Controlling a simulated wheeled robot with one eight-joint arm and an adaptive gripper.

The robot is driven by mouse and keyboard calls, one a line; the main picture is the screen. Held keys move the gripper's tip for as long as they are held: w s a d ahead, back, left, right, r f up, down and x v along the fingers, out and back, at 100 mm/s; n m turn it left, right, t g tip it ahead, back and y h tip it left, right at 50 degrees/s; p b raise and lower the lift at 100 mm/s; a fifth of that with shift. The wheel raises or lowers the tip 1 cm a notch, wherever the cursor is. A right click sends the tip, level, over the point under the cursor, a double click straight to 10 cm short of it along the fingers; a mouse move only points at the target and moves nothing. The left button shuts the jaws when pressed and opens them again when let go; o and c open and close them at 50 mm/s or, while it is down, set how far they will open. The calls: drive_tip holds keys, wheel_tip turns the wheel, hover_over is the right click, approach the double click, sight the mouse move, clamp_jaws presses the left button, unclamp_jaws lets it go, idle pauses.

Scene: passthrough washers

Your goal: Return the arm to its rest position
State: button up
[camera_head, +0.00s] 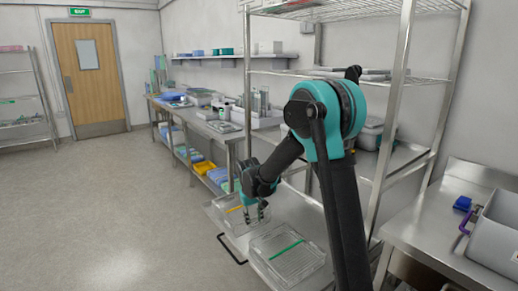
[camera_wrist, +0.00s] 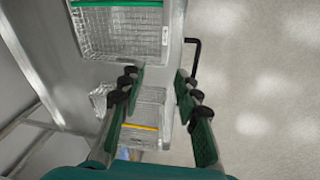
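My teal and black arm reaches left and down from the right of the head view. My gripper (camera_head: 256,216) points down over the wire basket with a yellow strip (camera_head: 231,221). In the wrist view my gripper (camera_wrist: 158,80) has its two fingers well apart, with nothing held between them. The yellow-strip basket (camera_wrist: 150,104) lies below the fingers, partly hidden by them. A second wire basket with a green strip (camera_head: 284,262) is beside it, nearer my body; it also shows in the wrist view (camera_wrist: 118,32). I cannot tell the gripper's exact height above the basket.
A metal wire rack (camera_head: 393,120) stands close to my arm, with posts and shelves. A steel counter (camera_head: 410,232) with a grey bin (camera_head: 497,232) is at right. A long bench (camera_head: 225,135) runs along the wall. The floor (camera_head: 120,210) at left is clear toward the door (camera_head: 88,80).

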drive_tip(key=s+d+r+m+t, duration=0.1)
drive_tip(key=s+d+r+m, duration=0.25)
drive_tip(key=s+d, duration=1.1)
drive_tip(key=s+d+f, duration=0.1)
drive_tip(key=s+d, duration=0.2)
drive_tip(key=s, duration=0.3)
drive_tip(key=s+d+f+m+t, duration=0.1)
drive_tip(key=s+d, duration=0.3)
drive_tip(key=s, duration=0.3)
drive_tip(key=shift+f+y, duration=0.35)
drive_tip(key=shift+y, duration=0.05)
